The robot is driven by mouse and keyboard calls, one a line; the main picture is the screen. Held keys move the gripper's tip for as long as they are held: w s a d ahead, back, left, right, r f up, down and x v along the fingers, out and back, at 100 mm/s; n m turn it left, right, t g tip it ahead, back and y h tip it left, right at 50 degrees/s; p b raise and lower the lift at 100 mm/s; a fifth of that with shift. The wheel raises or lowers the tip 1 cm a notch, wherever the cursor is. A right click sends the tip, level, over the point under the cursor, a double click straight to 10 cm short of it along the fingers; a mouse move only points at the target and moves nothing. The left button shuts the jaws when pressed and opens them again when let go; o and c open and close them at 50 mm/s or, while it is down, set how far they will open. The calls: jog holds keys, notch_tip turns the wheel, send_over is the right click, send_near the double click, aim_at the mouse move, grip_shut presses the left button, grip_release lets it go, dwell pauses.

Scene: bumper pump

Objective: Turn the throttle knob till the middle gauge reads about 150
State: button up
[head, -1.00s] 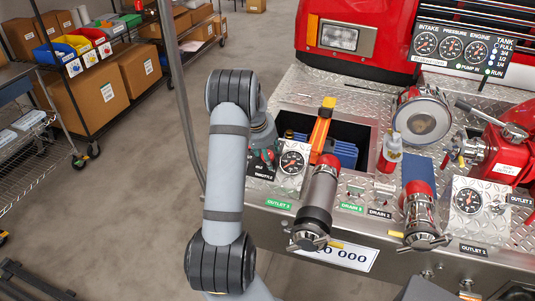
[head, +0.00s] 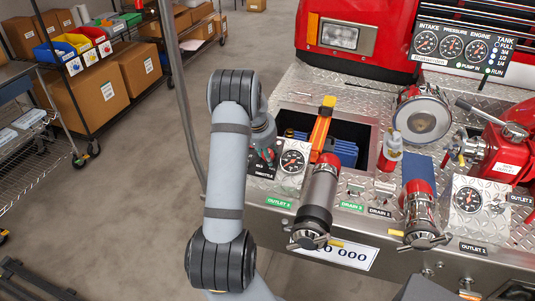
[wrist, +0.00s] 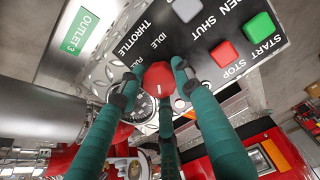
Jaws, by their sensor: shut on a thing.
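The red throttle knob (wrist: 158,79) is on a black label panel marked THROTTLE, IDLE and FULL in the wrist view. A pale mark shows on its face. My gripper (wrist: 160,88) has its teal fingers closed around the knob. In the head view my gripper (head: 266,153) is at the left end of the pump deck and hides most of the knob. The middle gauge (head: 451,47), labelled PRESSURE, is on the black panel at the upper right, between the intake gauge (head: 425,43) and the engine gauge (head: 478,49). Its needle is too small to read.
Green START (wrist: 258,27) and red STOP (wrist: 224,54) buttons are close to the knob. A small gauge (head: 292,161) is just right of my gripper. An open bin (head: 360,134), a bottle (head: 390,152) and capped outlets (head: 318,205) crowd the deck.

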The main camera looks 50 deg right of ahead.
jog(key=shift+c, duration=1)
jog(key=shift+d+f+n+b, duration=0.15)
jog(key=shift+n+b, duration=0.25)
jog(key=shift+b, duration=0.45)
jog(key=shift+n, duration=0.4)
jog(key=o, duration=1.1)
jog(key=shift+r, duration=0.2)
jog(key=shift+o, duration=0.2)
jog(key=w+v, duration=0.1)
jog(key=v, duration=1.1)
jog(key=shift+s+a, duration=0.3)
jog(key=shift+s, duration=0.05)
jog(key=shift+f, duration=0.15)
